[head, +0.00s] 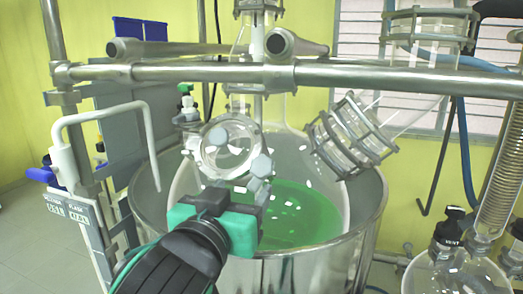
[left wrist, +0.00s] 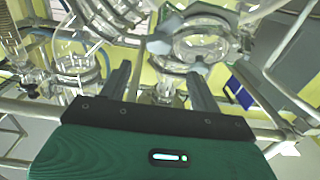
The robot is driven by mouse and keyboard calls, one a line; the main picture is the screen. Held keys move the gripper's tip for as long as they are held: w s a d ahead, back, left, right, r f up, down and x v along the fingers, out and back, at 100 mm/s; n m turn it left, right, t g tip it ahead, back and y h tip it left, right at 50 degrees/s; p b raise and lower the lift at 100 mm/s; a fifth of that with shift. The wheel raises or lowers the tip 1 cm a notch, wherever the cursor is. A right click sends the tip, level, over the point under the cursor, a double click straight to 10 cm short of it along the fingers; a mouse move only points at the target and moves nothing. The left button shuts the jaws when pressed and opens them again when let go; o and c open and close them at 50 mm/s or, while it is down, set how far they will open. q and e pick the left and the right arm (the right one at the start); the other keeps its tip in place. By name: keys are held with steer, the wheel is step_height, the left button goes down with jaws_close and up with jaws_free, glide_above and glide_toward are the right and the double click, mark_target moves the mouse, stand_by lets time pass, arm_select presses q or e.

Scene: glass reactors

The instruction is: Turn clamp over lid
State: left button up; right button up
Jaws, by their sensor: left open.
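The round glass lid (head: 228,147) sits on the reactor's port, ringed by a grey clamp (head: 203,152) with knobs around it. One clamp knob (head: 262,166) is at the lid's lower right. My left gripper (head: 258,185) is just below and right of the lid, close to the lower knobs; contact cannot be told. In the left wrist view the jaws (left wrist: 160,82) are spread apart, with nothing clearly held between them. There the lid (left wrist: 203,43) and a clamp knob (left wrist: 160,47) are beyond the fingertips. My right gripper is out of view.
The glass reactor holds green liquid (head: 300,218) inside a metal vessel (head: 368,212). A steel bar (head: 385,75) crosses above the lid. A clamped glass neck (head: 350,135) stands to the right. A white bent handle (head: 95,115) is at left, and a black-capped bottle (head: 450,228) at lower right.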

mark_target(260, 167)
arm_select(q)
steer(key=p+x, duration=0.4)
steer(key=x, duration=0.6)
steer(key=shift+w+d, duration=0.25)
steer(key=shift+w, duration=0.25)
steer(key=shift+w+f, duration=0.1)
steer(key=c, duration=0.9)
steer(key=shift+p, duration=0.3)
steer(key=shift+c, duration=0.3)
